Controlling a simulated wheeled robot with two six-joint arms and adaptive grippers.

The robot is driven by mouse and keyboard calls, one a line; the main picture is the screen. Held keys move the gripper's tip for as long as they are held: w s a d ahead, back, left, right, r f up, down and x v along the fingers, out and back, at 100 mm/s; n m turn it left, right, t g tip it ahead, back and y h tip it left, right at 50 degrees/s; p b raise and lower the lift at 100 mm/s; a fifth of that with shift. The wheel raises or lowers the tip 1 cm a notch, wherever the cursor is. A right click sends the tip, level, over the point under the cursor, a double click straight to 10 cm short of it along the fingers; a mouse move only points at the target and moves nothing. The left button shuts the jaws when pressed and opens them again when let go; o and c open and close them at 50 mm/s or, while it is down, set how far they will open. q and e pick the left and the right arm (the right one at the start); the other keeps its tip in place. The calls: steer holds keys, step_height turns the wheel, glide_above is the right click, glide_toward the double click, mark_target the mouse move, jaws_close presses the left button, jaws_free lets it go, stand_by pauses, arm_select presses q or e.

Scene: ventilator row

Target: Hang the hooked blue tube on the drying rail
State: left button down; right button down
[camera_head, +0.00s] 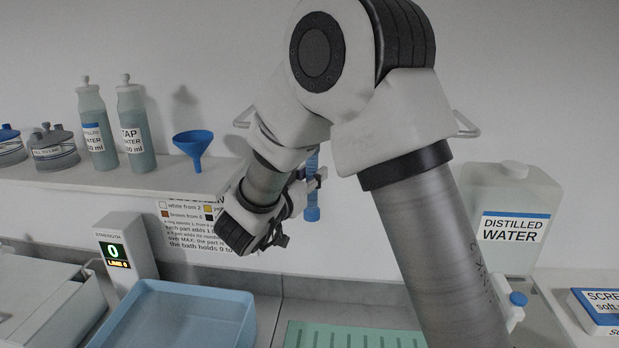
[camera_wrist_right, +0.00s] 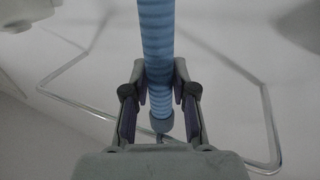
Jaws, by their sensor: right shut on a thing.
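The blue ribbed tube (camera_head: 312,207) hangs about upright beside my wrist in the head view. Its upper part is hidden behind my arm, and I cannot see its hook there. My right gripper (camera_head: 308,180) is shut on the tube. In the right wrist view the tube (camera_wrist_right: 160,60) runs between the two fingers, with a grey end cap below them. The metal drying rail (camera_head: 466,124) shows only at its two ends on the wall, either side of my arm. The rail (camera_wrist_right: 268,125) also shows in the right wrist view behind the gripper. My left gripper is out of view.
A shelf (camera_head: 110,178) at left holds bottles and a blue funnel (camera_head: 193,146). Below are a blue basin (camera_head: 180,292), a display unit (camera_head: 128,247) and a green ribbed mat (camera_head: 350,335). A distilled water canister (camera_head: 508,215) stands at right. My right arm covers the middle.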

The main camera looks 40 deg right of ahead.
steer(key=shift+f, duration=0.45)
steer(key=shift+a, duration=0.1)
steer(key=shift+a, duration=0.1)
steer(key=c, duration=0.9)
jaws_free()
steer(key=shift+o, duration=0.2)
